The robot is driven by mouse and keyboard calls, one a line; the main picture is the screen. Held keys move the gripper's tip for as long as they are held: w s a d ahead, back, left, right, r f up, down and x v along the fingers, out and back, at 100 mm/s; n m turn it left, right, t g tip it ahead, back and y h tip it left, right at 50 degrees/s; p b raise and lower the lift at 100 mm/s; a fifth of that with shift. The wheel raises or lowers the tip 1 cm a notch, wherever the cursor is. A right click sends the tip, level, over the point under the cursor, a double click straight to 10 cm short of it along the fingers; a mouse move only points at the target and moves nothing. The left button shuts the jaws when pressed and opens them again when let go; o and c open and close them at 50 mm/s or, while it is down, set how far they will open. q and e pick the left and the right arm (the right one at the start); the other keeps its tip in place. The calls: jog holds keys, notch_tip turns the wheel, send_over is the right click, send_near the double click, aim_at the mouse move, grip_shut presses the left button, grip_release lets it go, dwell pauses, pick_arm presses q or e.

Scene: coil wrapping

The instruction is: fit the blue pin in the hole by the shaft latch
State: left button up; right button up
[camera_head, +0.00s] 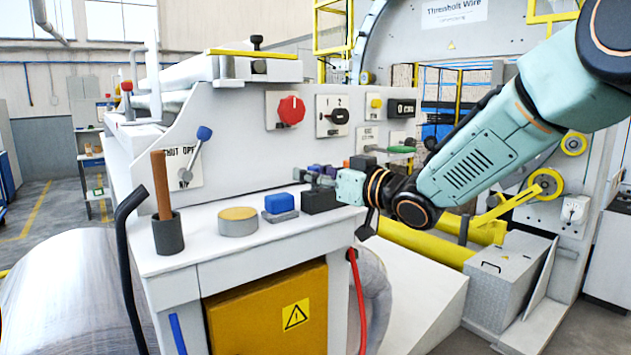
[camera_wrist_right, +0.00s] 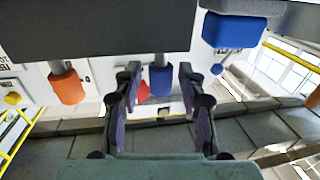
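The blue pin (camera_wrist_right: 161,79) shows in the right wrist view as a blue cylindrical handle on a grey shank at a dark block (camera_wrist_right: 90,30). My right gripper (camera_wrist_right: 157,75) is open, with its purple-grey fingers on either side of the blue handle and gaps visible between. In the head view this gripper (camera_head: 318,172) is just above the dark block (camera_head: 320,200) on the shelf, and the pin is mostly hidden there. A lever with a blue knob (camera_head: 204,133) stands at a plate marked for shut and open (camera_head: 183,165). I cannot make out a hole there. My left gripper is not in view.
An orange handle (camera_wrist_right: 67,87) is beside the blue one. On the white shelf (camera_head: 215,262) stand a blue block (camera_head: 279,203), a yellow-topped disc (camera_head: 238,220) and a brown rod (camera_head: 161,185) in a dark cup (camera_head: 168,236). A red knob (camera_head: 291,110) is on the panel behind.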

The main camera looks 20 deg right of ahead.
jog(key=shift+c, duration=0.7)
jog(key=shift+w+a+f, duration=0.15)
jog(key=shift+w, duration=0.1)
jog(key=c, duration=0.3)
jog(key=shift+a, duration=0.1)
jog(key=c, duration=0.3)
jog(key=shift+s, duration=0.1)
grip_shut()
